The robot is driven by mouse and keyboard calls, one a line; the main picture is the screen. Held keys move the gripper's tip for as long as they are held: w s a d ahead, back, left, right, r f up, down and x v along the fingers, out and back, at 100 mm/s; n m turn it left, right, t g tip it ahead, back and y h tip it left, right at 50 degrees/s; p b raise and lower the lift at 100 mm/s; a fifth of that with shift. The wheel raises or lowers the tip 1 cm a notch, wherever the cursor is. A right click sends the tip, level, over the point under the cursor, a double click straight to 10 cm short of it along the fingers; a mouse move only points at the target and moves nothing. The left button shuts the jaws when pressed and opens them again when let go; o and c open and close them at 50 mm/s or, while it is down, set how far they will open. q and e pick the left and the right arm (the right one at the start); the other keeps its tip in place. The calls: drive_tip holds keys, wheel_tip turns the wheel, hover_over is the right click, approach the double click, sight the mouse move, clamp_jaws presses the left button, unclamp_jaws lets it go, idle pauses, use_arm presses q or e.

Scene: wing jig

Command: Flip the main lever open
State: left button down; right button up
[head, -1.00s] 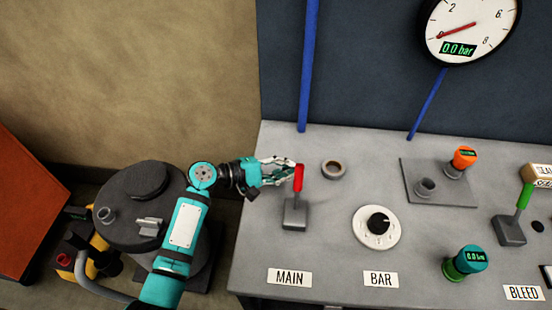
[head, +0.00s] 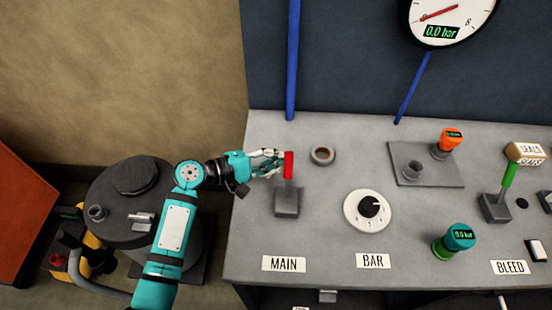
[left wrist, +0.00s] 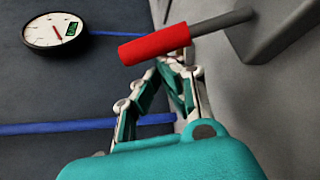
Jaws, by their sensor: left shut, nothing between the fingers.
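The main lever (head: 288,166) has a red handle and stands about upright on a grey base behind the MAIN label (head: 284,264). My left gripper (head: 281,163) is shut and empty, its fingertips just left of the red handle. In the left wrist view the red handle (left wrist: 155,45) crosses in front of the shut fingertips (left wrist: 176,60) and partly hides them. I cannot tell whether they touch it. My right gripper is not in view.
A small ring (head: 322,156) lies right of the lever. The BAR dial (head: 368,211), a green-handled lever (head: 508,175) and a teal-topped knob (head: 460,237) stand further right. The gauge (head: 450,15) reads 0.0 bar. A blue pipe (head: 292,60) rises behind the bench.

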use_arm(q)
drive_tip(key=shift+s, duration=0.1)
drive_tip(key=s+r+m+t+h+b, duration=0.2)
drive_tip(key=s+m+b, duration=0.7)
drive_tip(key=b, duration=1.2)
drive_tip(key=shift+s+h, duration=0.5)
drive_tip(key=shift+h, duration=0.7)
